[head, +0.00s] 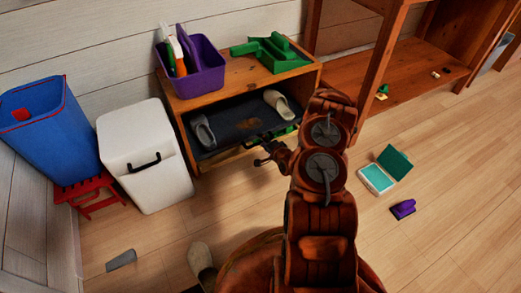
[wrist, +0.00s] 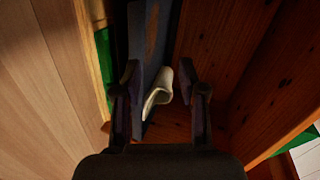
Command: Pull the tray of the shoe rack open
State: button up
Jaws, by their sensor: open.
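The shoe rack (head: 228,76) is a low wooden unit against the wall. I cannot tell whether the fingers touch the tray. My arm hides the rack's front right corner.
A purple caddy (head: 203,70) and a green tool carrier (head: 272,53) stand on the rack. A white bin (head: 143,155) stands at its left, beside a red stool (head: 88,190). A teal box (head: 377,179), a purple brush (head: 403,209) and a loose slipper (head: 201,260) lie on the floor.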

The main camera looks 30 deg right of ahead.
notch_tip(320, 180, down, 6)
jog(key=s+d+r+m+t+b, duration=0.1)
jog(key=s+m+b, duration=0.1)
jog(key=shift+h, duration=0.3)
jog(key=shift+b+x, duration=2.05)
jog(key=shift+x, duration=1.65)
jog(key=shift+s+f, duration=0.1)
jog(key=shift+f, duration=0.05)
grip_shut()
